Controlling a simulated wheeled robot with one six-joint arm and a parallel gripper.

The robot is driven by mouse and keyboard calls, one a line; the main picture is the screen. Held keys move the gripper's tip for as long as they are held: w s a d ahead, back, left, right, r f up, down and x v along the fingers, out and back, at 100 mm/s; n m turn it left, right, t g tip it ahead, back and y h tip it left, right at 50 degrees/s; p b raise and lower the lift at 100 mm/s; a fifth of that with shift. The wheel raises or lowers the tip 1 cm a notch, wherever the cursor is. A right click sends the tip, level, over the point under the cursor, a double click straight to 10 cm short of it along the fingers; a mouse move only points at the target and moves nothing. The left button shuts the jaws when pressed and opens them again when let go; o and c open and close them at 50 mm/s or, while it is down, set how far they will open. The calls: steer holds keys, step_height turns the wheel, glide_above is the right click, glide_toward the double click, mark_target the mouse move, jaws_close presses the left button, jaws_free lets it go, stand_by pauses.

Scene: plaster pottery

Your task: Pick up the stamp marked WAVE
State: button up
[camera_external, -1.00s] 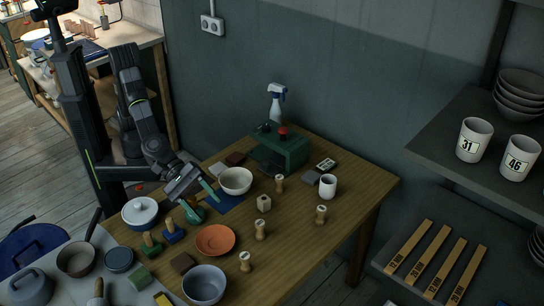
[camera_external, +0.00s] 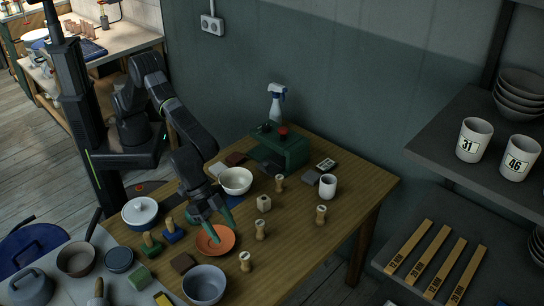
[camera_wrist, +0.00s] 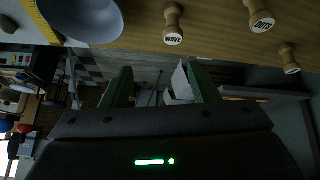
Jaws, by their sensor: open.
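The stamp marked WAVE (camera_wrist: 173,24) is a small turned wooden stamp with a pale round face, near the top of the wrist view beside a grey bowl (camera_wrist: 90,16). In the outside view it appears to be the wooden stamp (camera_external: 245,261) right of the grey bowl (camera_external: 204,284), its label unreadable there. My gripper (camera_external: 224,229) is above the orange dish (camera_external: 212,242), left of and apart from that stamp. In the wrist view my gripper (camera_wrist: 158,72) has its two green fingers spread with nothing between them.
A stamp reading DOTS (camera_wrist: 260,17) and another wooden stamp (camera_wrist: 289,58) are right of WAVE. In the outside view, two wooden stamps (camera_external: 261,229) and (camera_external: 321,214) stand nearby. A white bowl (camera_external: 236,181) and green machine (camera_external: 285,151) are farther back. The table's right front is clear.

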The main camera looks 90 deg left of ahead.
mark_target(245, 255)
steer(key=shift+y, duration=0.3)
steer(key=x, duration=0.6)
steer(key=w+a+x, duration=0.1)
steer(key=x, duration=0.1)
steer(key=shift+w+f+p, duration=0.25)
steer(key=shift+w+p, duration=0.05)
steer(key=shift+p, duration=0.05)
steer(key=shift+p+x, duration=0.45)
steer(key=shift+x, duration=2.25)
steer(key=shift+s+a+f, duration=0.15)
steer(key=shift+s, duration=0.05)
steer(key=c, duration=1.1)
